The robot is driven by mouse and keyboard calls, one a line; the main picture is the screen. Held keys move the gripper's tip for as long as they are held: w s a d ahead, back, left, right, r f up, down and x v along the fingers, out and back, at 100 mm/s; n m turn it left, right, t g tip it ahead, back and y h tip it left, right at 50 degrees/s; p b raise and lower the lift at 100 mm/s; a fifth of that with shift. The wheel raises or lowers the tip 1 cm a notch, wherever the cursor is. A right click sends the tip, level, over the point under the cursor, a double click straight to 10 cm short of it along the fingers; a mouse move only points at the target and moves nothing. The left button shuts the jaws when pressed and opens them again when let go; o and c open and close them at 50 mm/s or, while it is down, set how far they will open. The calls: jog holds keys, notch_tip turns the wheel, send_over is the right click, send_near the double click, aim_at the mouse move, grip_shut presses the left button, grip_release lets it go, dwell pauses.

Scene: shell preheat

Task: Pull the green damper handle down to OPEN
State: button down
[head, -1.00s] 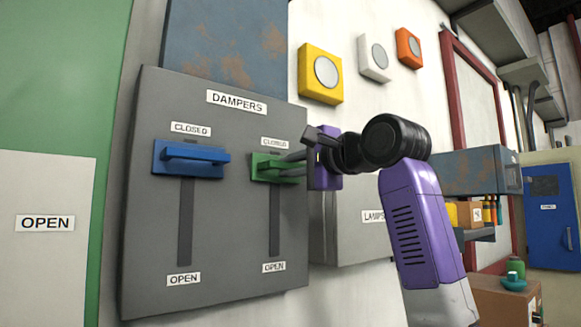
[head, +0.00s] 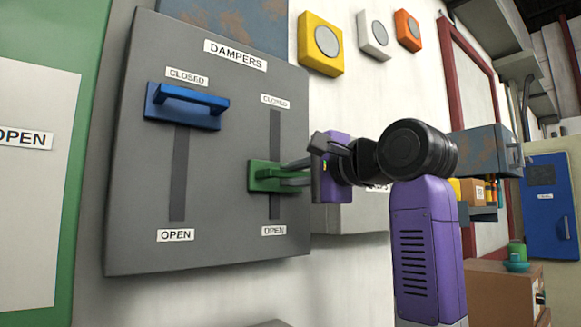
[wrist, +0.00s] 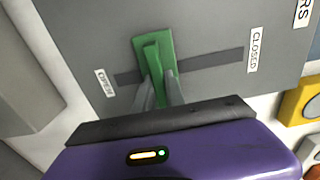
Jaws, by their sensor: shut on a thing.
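The green damper handle (head: 268,177) sits in the right slot of the grey DAMPERS panel (head: 225,130), below the slot's middle, between the CLOSED label above and the OPEN label (head: 274,231) below. A stretch of slot shows between it and the OPEN label. My gripper (head: 290,177) reaches in from the right with its fingers shut on the green handle. In the wrist view the handle (wrist: 152,62) shows between the two grey fingers (wrist: 158,90), nearer the OPEN label than the CLOSED one.
The blue damper handle (head: 187,104) is at the top of the left slot, by its CLOSED label. A grey box stands on the wall behind my gripper. Yellow (head: 320,44), white and orange wall units are above. The panel's lower area is clear.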

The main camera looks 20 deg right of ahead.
jog(key=shift+f+b, duration=0.9)
jog(key=shift+f, duration=1.7)
jog(key=c, duration=1.4)
grip_release()
jog(key=shift+r, duration=0.1)
jog(key=b+v, duration=0.2)
jog(key=v, duration=0.6)
jog(key=shift+w, duration=0.1)
